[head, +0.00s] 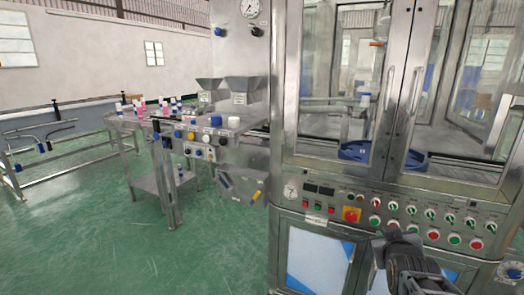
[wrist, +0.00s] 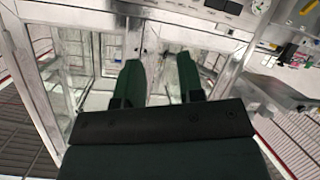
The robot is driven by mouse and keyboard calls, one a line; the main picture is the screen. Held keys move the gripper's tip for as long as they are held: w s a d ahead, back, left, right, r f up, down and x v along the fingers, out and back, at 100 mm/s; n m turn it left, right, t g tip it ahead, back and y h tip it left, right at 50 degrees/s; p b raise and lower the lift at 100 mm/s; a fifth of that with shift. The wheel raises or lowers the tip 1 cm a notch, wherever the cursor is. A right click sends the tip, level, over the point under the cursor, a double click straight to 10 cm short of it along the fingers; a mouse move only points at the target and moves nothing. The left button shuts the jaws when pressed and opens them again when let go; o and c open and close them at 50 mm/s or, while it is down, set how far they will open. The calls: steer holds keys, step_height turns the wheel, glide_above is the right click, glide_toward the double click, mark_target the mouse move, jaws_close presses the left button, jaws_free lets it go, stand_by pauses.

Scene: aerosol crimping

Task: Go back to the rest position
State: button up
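My gripper (wrist: 160,78) shows in the wrist view with its two dark green fingers apart and nothing between them. Beyond the fingers are the metal frame and glass panels of the machine's cabinet. In the head view my dark arm (head: 408,268) shows at the lower right, in front of the machine's control panel (head: 350,207). The fingertips cannot be made out in the head view.
The steel crimping machine with glass doors (head: 345,75) fills the right side. A metal side table (head: 150,122) with several small bottles and cans stands left of it. Open green floor (head: 90,235) lies at the lower left.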

steer(key=s+a+r+g+y+p, duration=0.2)
steer(key=s+a+g+p, duration=0.2)
steer(key=s+a+p, duration=0.2)
steer(key=s+a+r+g+y+p, duration=0.2)
steer(key=s+a+g+y+p, duration=0.1)
steer(key=s+a+g+p, duration=0.2)
steer(key=s+a+p, duration=0.1)
steer(key=a+p, duration=0.1)
steer(key=a, duration=0.1)
steer(key=shift+a+r, duration=0.35)
